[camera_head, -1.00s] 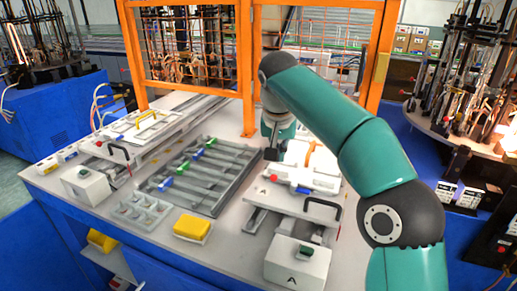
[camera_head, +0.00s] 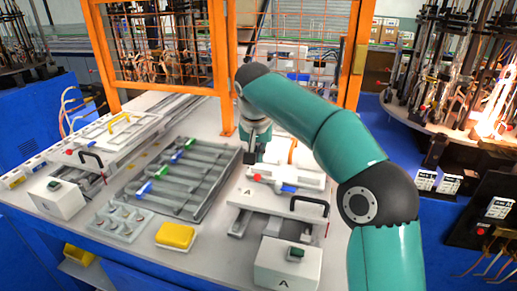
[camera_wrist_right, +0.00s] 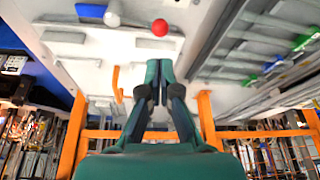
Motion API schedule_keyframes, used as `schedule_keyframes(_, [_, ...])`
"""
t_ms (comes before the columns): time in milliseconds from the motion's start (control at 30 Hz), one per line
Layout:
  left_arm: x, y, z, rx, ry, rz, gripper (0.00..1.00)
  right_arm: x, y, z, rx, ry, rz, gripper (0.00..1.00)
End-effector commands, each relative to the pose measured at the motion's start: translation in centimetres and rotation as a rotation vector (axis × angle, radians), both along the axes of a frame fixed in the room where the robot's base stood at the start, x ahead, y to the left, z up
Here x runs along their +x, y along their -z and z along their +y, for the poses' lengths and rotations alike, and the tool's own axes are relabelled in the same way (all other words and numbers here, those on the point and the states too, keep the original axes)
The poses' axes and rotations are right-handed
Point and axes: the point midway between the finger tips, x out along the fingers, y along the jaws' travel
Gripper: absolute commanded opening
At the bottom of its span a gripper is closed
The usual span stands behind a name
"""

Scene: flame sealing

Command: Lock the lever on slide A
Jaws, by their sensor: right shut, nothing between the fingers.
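Slide A (camera_head: 275,203) is a white plate marked "A" on the right of the bench, with a black handle at its front right. A red ball knob (camera_head: 257,177) sits on its upper fixture; the knob also shows in the right wrist view (camera_wrist_right: 160,27). An orange curved lever (camera_head: 293,151) stands further back, partly hidden by my arm; it also shows in the right wrist view (camera_wrist_right: 117,83). My right gripper (camera_head: 250,160) points down behind the red knob, its fingers shut and empty. In the right wrist view its fingertips (camera_wrist_right: 160,68) appear apart from knob and lever. My left gripper is out of view.
A grey rack (camera_head: 190,205) with coloured-ended pieces lies left of slide A. A yellow block (camera_head: 175,236) and a white box (camera_head: 288,265) marked "A" are nearer. A similar slide (camera_head: 100,140) is at left. An orange frame (camera_head: 222,60) stands behind.

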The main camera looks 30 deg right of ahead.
Motion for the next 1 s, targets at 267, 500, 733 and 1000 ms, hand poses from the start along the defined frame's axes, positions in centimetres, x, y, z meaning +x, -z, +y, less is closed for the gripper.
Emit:
schedule_keyframes(267, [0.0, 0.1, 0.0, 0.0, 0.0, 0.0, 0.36, 1.2, 4.1, -0.9, 0.0, 0.0, 0.004, 0.0])
schedule_keyframes(500, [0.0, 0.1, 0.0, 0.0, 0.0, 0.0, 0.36, 1.6, 5.3, -1.1, 0.001, -0.001, 0.0, 0.0])
schedule_keyframes(733, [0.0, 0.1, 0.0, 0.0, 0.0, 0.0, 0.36, 1.6, 5.3, -1.1, 0.001, -0.002, 0.001, 0.0])
schedule_keyframes(1000, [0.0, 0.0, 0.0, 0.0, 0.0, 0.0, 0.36, 1.7, 5.2, -0.7, 0.0, -0.03, 0.0, 0.0])
